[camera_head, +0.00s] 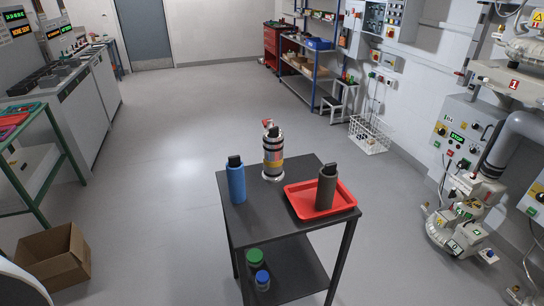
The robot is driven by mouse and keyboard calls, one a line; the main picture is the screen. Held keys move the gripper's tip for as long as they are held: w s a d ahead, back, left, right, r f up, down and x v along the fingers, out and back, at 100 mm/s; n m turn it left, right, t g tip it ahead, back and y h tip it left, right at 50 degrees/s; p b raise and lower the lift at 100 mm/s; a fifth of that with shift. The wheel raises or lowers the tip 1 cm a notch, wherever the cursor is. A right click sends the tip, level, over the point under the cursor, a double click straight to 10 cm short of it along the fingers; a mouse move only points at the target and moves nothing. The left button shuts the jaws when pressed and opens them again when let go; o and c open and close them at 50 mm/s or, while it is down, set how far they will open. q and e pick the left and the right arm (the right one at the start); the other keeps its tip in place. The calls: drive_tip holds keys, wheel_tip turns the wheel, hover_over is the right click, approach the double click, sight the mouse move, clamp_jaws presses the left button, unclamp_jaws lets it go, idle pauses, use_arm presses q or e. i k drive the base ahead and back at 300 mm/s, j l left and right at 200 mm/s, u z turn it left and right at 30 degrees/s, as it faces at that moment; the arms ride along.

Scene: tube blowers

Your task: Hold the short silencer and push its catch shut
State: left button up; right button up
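A blue cylinder (237,184) with a black piece on top stands upright at the left of a small dark table (265,212). A grey-brown cylinder (326,188) with a similar black top stands in a red tray (302,210) at the right. A taller cylinder (272,155) with black, white and yellow bands and a red part on top stands behind them. I cannot tell which is the short silencer. The catch is too small to make out, so its state is unclear. Neither of my grippers shows in the head view.
Containers with a green lid (255,256) and a blue lid (262,276) stand on the table's lower shelf. An open cardboard box (55,256) sits on the floor at left. Piping and machinery (462,215) line the right wall. The floor behind the table is clear.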

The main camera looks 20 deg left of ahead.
sight(267, 124)
drive_tip(key=k, duration=0.45)
drive_tip(key=k+z, duration=0.2)
drive_tip(key=k, duration=0.2)
drive_tip(key=k+l+z, duration=0.2)
drive_tip(key=k, duration=0.2)
drive_tip(key=j+z, duration=0.1)
drive_tip(key=z, duration=0.35)
drive_tip(key=j+z, duration=0.1)
drive_tip(key=z, duration=0.35)
drive_tip(key=j+z, duration=0.1)
drive_tip(key=z, duration=0.3)
drive_tip(key=j, duration=1)
drive_tip(key=k+j, duration=0.15)
drive_tip(key=j, duration=1.85)
drive_tip(key=k+j, duration=0.15)
drive_tip(key=j, duration=0.85)
